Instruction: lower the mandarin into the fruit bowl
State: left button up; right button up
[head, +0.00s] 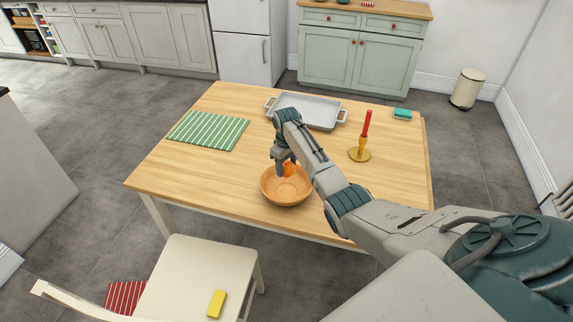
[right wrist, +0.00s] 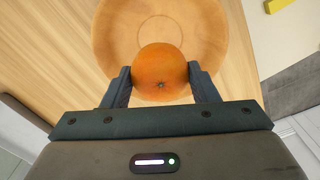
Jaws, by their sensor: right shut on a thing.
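The mandarin (right wrist: 161,72) is an orange round fruit held between the two fingers of my right gripper (right wrist: 161,85). In the head view the mandarin (head: 289,169) shows at the fingertips of my right gripper (head: 287,170), over the fruit bowl. The fruit bowl (head: 286,195) is a round, light orange-brown wooden bowl on the table. In the right wrist view the bowl (right wrist: 115,45) lies behind the mandarin, and its visible inside looks empty. I cannot tell whether the mandarin touches the bowl. My left gripper is not in view.
The wooden table (head: 200,185) also bears a grey tray (head: 312,110), a green striped mat (head: 208,131), a red candle in a yellow holder (head: 361,153) and a teal sponge (head: 402,114). A white chair (head: 190,275) with a yellow item (head: 216,304) stands in front. The table left of the bowl is clear.

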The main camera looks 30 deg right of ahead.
aim_at(286, 175)
jog(key=shift+f+b, duration=1.35)
jog(key=shift+f, duration=1.15)
jog(key=shift+f+b, duration=1.65)
jog(key=shift+f, duration=0.85)
jog(key=o, duration=1.1)
jog(key=shift+r, duration=0.1)
notch_tip(286, 175, up, 11)
jog(key=shift+f+b, duration=0.2)
jog(key=shift+b, duration=0.6)
